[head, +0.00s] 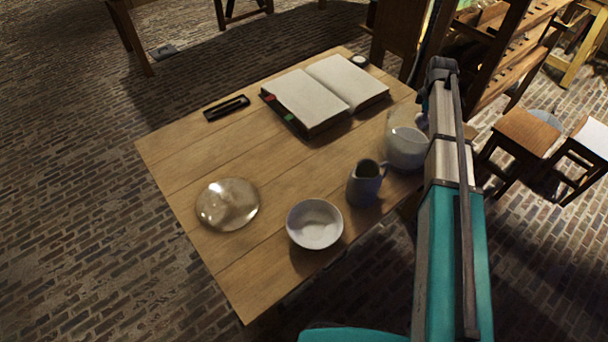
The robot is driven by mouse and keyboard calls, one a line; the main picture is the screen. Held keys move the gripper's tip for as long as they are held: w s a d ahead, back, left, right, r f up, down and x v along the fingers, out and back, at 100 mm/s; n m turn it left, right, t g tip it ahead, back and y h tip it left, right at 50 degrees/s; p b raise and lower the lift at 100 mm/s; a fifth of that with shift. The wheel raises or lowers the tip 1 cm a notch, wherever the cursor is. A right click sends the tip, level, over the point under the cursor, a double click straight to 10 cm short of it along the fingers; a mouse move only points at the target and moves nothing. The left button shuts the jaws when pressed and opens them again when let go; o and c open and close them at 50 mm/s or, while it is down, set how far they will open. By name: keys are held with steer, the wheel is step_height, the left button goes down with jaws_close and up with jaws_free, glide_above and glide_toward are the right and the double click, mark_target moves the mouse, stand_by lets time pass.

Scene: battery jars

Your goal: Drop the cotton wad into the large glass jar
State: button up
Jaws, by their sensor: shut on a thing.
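The large glass jar (405,148) stands upright near the right edge of the wooden table, partly behind my arm. Its lower part looks cloudy white; I cannot tell whether that is contents or reflection. My arm rises along the right side of the view and passes in front of the jar's right side. My gripper is not seen; the arm hides it. A small pale grey shape shows between the jar's upper right and my arm, too unclear to name. I cannot make out the cotton wad.
A grey jug (364,186) stands close to the jar's left. A white bowl (315,224) and a clear glass dish (228,204) are nearer the front. An open book (325,92) and a dark narrow case (227,108) lie behind. The table (190,155) is bare at left.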

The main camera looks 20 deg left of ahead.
steer(key=shift+f, duration=0.15)
steer(key=o, duration=1.1)
